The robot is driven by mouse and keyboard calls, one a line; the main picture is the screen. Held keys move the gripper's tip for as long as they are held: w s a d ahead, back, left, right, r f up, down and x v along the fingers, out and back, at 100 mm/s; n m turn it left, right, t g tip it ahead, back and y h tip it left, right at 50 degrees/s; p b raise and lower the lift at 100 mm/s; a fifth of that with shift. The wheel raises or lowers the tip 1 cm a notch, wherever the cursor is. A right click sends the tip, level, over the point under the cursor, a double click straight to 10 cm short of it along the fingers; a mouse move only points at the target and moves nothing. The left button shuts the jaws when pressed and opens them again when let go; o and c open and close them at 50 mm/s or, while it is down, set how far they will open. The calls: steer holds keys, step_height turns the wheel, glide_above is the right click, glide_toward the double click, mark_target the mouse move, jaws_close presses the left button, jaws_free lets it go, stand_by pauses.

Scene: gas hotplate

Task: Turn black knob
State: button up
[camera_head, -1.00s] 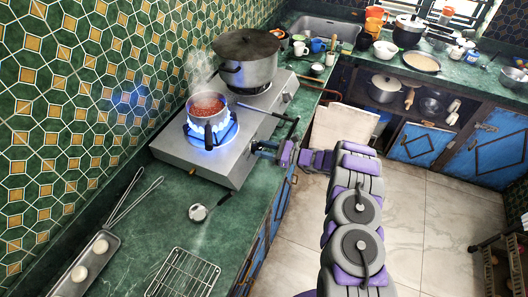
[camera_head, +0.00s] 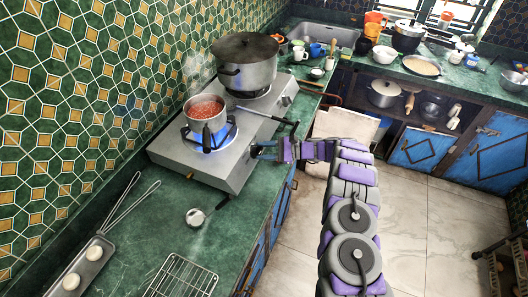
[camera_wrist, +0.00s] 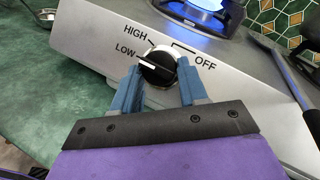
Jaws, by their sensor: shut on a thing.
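The black knob (camera_wrist: 160,68) with a silver rim is on the stove's front face, between my gripper's two blue fingers. Its white mark points left towards the word LOW; HIGH is above and OFF is to the right. My gripper (camera_wrist: 158,82) is shut on the knob, one finger on either side. In the head view my gripper (camera_head: 264,150) is at the front of the gas hotplate (camera_head: 178,155), and the knob is hidden there. A blue flame (camera_head: 229,132) burns under the pot of red food (camera_head: 206,108).
A large covered pot (camera_head: 247,70) stands on the rear burner. A ladle (camera_head: 197,216) and a wire rack (camera_head: 183,277) lie on the green counter.

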steer(key=o, duration=1.1)
steer(key=shift+c, duration=0.2)
steer(key=shift+d, duration=0.15)
steer(key=d+r+p, duration=0.1)
steer(key=d, duration=1.6)
steer(key=shift+r, duration=0.35)
steer(key=shift+d, duration=0.1)
